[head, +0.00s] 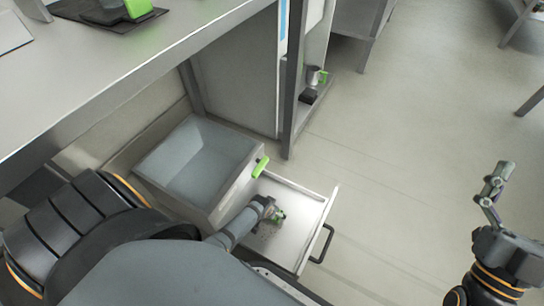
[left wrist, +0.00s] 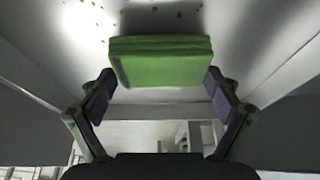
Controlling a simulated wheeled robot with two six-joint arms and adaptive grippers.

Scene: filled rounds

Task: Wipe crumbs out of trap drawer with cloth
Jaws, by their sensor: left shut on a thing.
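The trap drawer (head: 312,207) is pulled open, a shallow white tray with a dark handle (head: 322,244) on its outer front. My left gripper (head: 272,211) reaches down into it and is shut on a green cloth (head: 280,214). In the left wrist view, the folded green cloth (left wrist: 160,62) spans between the two fingers. Brown crumbs (left wrist: 180,13) lie on the pale surface beyond it. In the head view, dark specks of crumbs (head: 267,231) show on the drawer floor near the cloth. My right gripper (head: 494,183) is at the far right, away from the drawer; its finger opening is unclear.
A metal counter (head: 110,75) overhangs at upper left. A post (head: 290,110) and small shelf with items stand behind. The floor to the right is clear.

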